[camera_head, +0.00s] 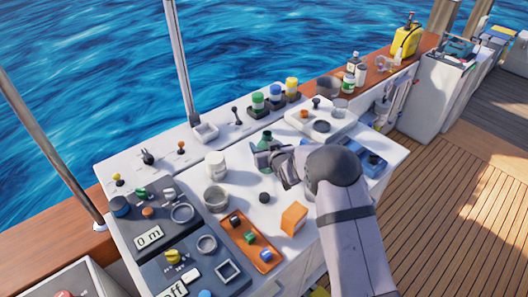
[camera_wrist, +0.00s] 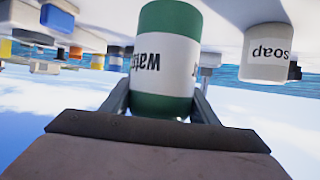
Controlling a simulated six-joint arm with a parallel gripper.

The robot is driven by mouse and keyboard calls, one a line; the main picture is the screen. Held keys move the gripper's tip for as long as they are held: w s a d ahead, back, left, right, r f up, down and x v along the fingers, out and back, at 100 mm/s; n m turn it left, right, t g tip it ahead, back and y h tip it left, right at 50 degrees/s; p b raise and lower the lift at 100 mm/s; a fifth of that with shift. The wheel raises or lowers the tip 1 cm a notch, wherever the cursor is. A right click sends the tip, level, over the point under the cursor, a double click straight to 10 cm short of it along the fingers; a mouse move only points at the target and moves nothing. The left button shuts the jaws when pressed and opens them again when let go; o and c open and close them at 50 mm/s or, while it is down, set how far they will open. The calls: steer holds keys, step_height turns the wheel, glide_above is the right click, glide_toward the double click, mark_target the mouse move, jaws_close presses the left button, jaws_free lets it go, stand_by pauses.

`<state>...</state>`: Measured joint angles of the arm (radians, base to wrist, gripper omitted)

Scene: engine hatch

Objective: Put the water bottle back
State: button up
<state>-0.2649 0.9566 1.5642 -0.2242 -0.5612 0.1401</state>
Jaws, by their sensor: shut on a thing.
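The water bottle is green with a white label reading "water" and fills the middle of the wrist view (camera_wrist: 166,60). In the head view its green top (camera_head: 267,138) shows just past my gripper (camera_head: 268,158), partly hidden by it. The two fingers are shut on the bottle, one on each side, in the wrist view (camera_wrist: 160,105). The bottle is over the middle of the white console top (camera_head: 275,210). I cannot tell whether its base touches the surface.
A white soap container (camera_head: 216,164) stands left of the bottle; its label shows in the wrist view (camera_wrist: 270,52). A grey cup (camera_head: 215,197), an orange block (camera_head: 293,217) and an orange tray (camera_head: 240,238) are nearer. Green and yellow containers (camera_head: 275,97) stand in dark holders behind.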

steer(key=shift+f+p, duration=0.6)
steer(key=shift+f, duration=1.1)
steer(key=shift+f, duration=0.25)
steer(key=o, duration=1.3)
steer(key=shift+r, duration=0.1)
